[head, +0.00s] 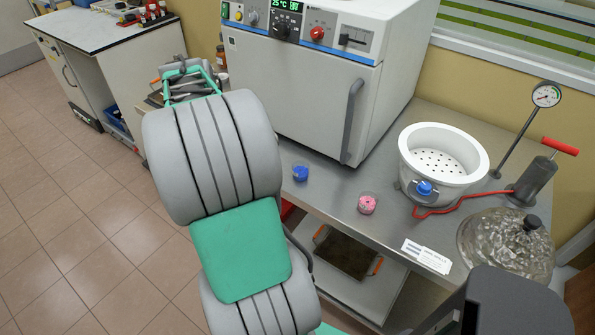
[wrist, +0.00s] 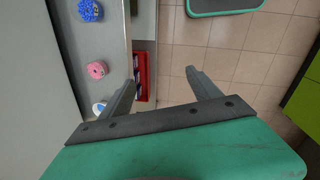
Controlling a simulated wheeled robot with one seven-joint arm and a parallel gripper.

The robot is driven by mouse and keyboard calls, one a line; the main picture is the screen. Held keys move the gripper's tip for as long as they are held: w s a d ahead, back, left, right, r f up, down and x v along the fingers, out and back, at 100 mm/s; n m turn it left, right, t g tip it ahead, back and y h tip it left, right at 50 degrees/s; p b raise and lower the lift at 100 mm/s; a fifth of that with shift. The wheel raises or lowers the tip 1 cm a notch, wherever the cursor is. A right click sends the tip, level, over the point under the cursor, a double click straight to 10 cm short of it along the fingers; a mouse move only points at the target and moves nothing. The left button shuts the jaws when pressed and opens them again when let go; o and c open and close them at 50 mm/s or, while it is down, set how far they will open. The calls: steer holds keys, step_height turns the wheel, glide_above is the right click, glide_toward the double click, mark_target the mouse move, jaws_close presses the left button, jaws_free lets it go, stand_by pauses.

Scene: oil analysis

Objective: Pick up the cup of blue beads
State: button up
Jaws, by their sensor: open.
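The cup of blue beads (head: 301,172) stands on the steel bench in front of the white oven, near the bench's front edge. It also shows in the wrist view at the top left (wrist: 90,10). My gripper (wrist: 163,72) is open, with nothing between its fingers. In the wrist view its fingers are over the shelf edge and tiled floor, to the right of the cup and apart from it. In the head view my arm hides part of the bench front, and I cannot make out the fingers clearly.
A cup of pink beads (head: 367,204) stands to the right of the blue one; it also shows in the wrist view (wrist: 97,69). The white oven (head: 300,95) rises close behind. A white perforated pot (head: 443,160) and a glass lid (head: 506,243) stand further right.

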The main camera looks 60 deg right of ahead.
steer(key=s+d+f, duration=0.2)
steer(key=s+d, duration=0.3)
steer(key=d, duration=0.5)
steer(key=g+y, duration=0.1)
glide_toward(301, 171)
steer(key=shift+w+a+f, duration=0.1)
steer(key=shift+w+f, duration=0.1)
steer(key=shift+f, duration=0.25)
steer(key=shift+n, duration=0.3)
steer(key=f, duration=0.2)
steer(key=s+f, duration=0.1)
steer(key=f, duration=0.2)
steer(key=f+p, duration=0.1)
steer(key=f, duration=0.1)
steer(key=shift+s+d+f, duration=0.25)
steer(key=shift+d+f, duration=0.1)
steer(key=c, duration=1.5)
steer(key=shift+o, duration=0.2)
steer(key=shift+r, duration=0.1)
